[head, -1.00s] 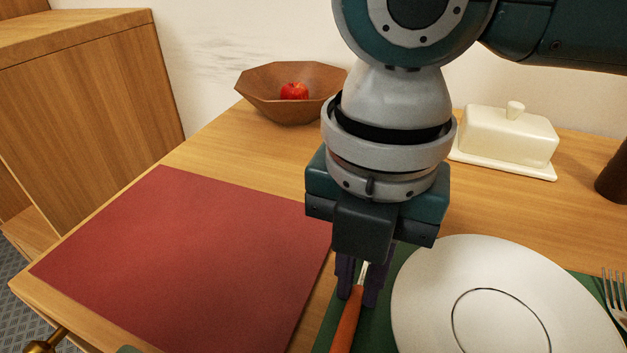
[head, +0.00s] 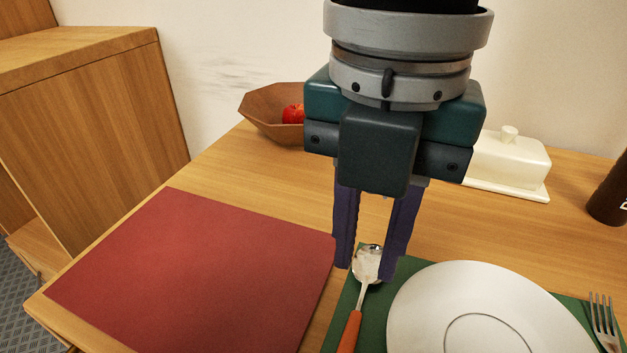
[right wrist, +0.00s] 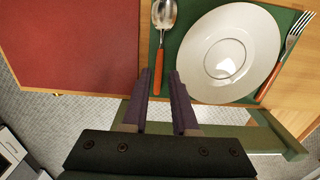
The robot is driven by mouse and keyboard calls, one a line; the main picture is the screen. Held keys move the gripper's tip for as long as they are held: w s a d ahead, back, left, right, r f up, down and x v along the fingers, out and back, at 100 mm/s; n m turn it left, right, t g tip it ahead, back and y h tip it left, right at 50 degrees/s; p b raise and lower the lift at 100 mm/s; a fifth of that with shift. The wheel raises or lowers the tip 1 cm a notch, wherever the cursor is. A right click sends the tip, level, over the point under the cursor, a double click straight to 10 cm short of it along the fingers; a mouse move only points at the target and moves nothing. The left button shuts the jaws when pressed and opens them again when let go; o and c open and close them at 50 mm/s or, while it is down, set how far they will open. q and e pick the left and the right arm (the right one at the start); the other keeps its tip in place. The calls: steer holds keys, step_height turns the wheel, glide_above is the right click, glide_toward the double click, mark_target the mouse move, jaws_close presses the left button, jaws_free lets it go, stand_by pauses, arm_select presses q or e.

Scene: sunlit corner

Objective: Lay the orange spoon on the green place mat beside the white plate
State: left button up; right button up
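The orange-handled spoon (head: 352,325) has a shiny metal bowl and lies on the green place mat (head: 373,337), left of the white plate (head: 420,300) and apart from it. In the right wrist view the whole spoon (right wrist: 159,60) shows, bowl away from me, on the mat's left strip. My right gripper (head: 373,268) is open and empty above the spoon, its fingers spread with the spoon's bowl showing between and behind them. My left gripper is not in the head view.
A red mat (head: 200,270) lies to the left. A fork (head: 605,325) lies right of the plate. A brown bowl (head: 265,110) with a red apple (head: 293,113), a cream butter dish (head: 510,160) and a dark brown cylinder (head: 610,195) stand farther back.

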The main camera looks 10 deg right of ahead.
steer(key=shift+r+p, duration=0.3)
steer(key=shift+r, duration=1.5)
